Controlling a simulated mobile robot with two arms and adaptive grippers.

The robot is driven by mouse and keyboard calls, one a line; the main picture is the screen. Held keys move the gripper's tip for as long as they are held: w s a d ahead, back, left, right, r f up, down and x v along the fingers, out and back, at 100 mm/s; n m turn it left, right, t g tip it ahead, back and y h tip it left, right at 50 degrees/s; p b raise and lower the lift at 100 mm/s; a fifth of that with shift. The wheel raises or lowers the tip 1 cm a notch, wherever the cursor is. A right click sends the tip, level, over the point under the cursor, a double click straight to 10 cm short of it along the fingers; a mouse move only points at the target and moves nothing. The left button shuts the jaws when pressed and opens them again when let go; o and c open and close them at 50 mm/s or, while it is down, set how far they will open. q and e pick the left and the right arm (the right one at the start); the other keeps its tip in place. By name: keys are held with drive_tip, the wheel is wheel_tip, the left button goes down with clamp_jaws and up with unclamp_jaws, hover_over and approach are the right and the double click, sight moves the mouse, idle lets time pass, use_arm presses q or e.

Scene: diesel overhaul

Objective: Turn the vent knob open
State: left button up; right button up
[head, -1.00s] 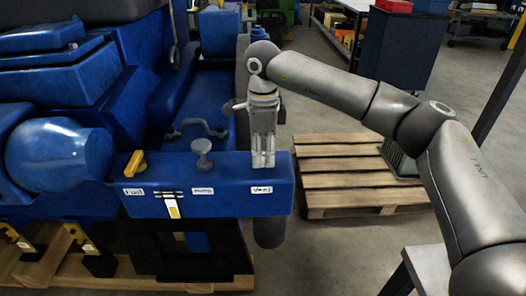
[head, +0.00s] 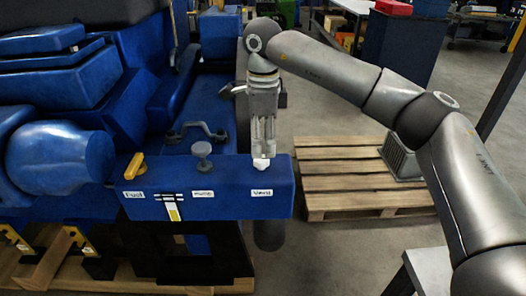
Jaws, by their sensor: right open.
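The vent knob (head: 261,164) is a small white knob on top of the blue panel box (head: 230,207), just above the label reading Vent (head: 262,193). My right gripper (head: 263,155) points down directly over the knob. Its fingers are open, with their tips at or just above the knob; I cannot tell whether they touch it. The knob's upper part is partly hidden by the fingers, and its turn angle is hard to read. My left gripper is not in view.
On the same box are a yellow fuel knob (head: 135,166) and a grey pump knob (head: 202,152) to the left. Blue engine parts (head: 62,157) fill the left side. A wooden pallet (head: 340,170) with a grey ribbed part (head: 401,157) lies at right.

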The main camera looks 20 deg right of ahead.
sight(263, 158)
wheel_tip(263, 158, up, 7)
drive_tip(key=shift+r, duration=0.2)
idle(0.5)
